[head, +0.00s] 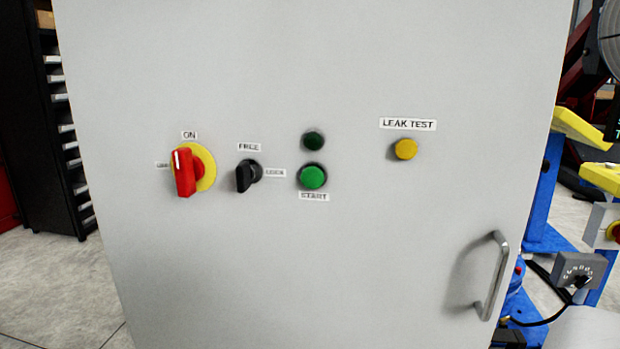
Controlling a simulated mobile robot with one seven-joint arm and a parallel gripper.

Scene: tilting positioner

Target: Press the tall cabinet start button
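The tall cabinet (330,260) is light grey and its front fills most of the head view. The green start button (312,177) sits near the middle of its face, with a START label (313,197) just under it. A dark green round lamp (313,140) is right above the button and looks unlit. My gripper is not in the head view, and nothing covers the button.
Left of the button are a black FREE/LOCK selector (248,176) and a red rotary switch (184,172) on a yellow disc. A yellow LEAK TEST button (405,149) is to the right. A metal handle (492,276) sticks out at lower right. Shelving (60,120) stands left.

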